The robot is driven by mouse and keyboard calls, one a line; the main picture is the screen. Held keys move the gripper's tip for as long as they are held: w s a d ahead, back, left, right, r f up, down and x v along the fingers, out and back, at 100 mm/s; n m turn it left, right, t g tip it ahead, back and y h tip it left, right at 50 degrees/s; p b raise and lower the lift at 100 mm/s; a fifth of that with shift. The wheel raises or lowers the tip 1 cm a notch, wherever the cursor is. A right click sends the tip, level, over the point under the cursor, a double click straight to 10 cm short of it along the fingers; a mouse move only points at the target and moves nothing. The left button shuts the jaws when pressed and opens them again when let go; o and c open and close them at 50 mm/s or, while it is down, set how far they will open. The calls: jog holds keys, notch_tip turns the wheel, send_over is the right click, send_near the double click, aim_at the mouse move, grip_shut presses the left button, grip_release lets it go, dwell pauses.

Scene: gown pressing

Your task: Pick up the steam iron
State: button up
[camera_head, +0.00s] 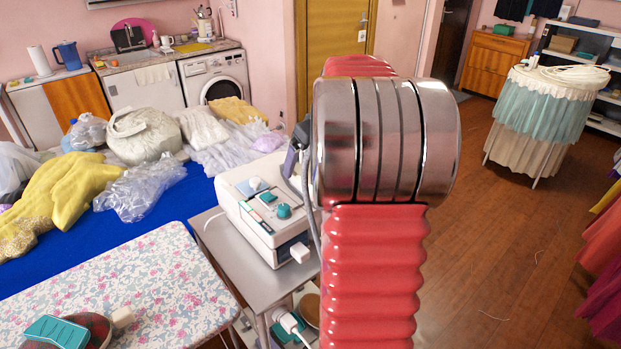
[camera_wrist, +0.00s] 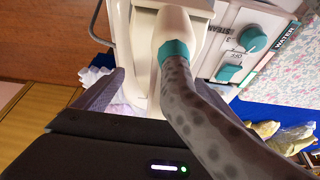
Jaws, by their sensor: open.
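The steam iron (camera_wrist: 143,55) shows in the wrist view as a cream body and handle, with a teal collar (camera_wrist: 174,49) where a spotted grey hose (camera_wrist: 205,125) joins it. The hose crosses in front of my gripper. My gripper (camera_wrist: 160,88) is open, with its dark fingers close around the iron's handle area; I cannot tell whether they touch it. In the head view my gripper (camera_head: 293,160) shows only in part above the white steam station (camera_head: 258,208). My red and metal arm hides most of the iron there.
The station stands on a grey metal table (camera_head: 225,240). A floral ironing board (camera_head: 150,275) lies at the front left, with a teal-topped object (camera_head: 57,331) on it. A blue table (camera_head: 190,200) holds garments and plastic bags. The wooden floor (camera_head: 490,260) at right is clear.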

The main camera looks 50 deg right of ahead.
jog(key=shift+r, duration=0.1)
jog(key=c, duration=1.8)
jog(key=shift+r, duration=5)
jog(key=o, duration=1.2)
jog(key=shift+f, duration=0.1)
grip_shut()
